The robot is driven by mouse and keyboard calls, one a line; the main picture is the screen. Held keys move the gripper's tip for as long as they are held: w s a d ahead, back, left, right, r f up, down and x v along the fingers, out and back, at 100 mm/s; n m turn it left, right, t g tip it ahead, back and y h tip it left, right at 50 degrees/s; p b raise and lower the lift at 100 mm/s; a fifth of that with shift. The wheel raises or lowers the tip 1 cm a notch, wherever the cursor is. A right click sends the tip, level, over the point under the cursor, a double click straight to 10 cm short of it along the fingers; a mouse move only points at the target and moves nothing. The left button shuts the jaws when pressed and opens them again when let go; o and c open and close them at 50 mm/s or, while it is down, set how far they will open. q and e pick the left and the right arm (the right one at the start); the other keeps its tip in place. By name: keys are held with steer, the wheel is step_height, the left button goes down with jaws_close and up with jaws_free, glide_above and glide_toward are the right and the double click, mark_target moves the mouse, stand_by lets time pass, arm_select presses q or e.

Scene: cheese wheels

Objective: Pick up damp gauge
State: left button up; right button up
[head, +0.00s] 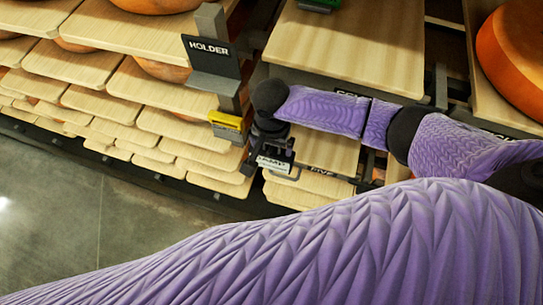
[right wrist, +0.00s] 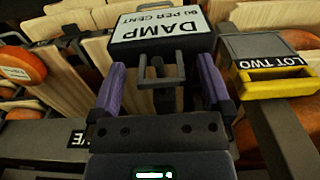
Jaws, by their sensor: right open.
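The damp gauge (right wrist: 160,28) is a dark box with a white face reading "DAMP 90 PER CENT", upside down at the top of the right wrist view. A grey bar handle (right wrist: 160,80) sticks out from it towards my wrist. My right gripper (right wrist: 161,68) is open, its two purple-sided fingers on either side of the handle with a gap at each side. In the head view the gauge (head: 274,163) shows small and partly covered, just below my right gripper (head: 270,143). My left gripper is not in view.
A grey holder bracket (head: 212,60) labelled "HOLDER" stands to the left on a post. A yellow "LOT TWO" tag (right wrist: 275,82) is close to the right finger. Wooden shelf boards (head: 345,45) with orange cheese wheels (head: 515,60) surround the arm. Bare floor (head: 90,215) lies lower left.

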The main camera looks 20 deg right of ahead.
steer(key=shift+f, duration=0.55)
steer(key=shift+r, duration=0.1)
jaws_close()
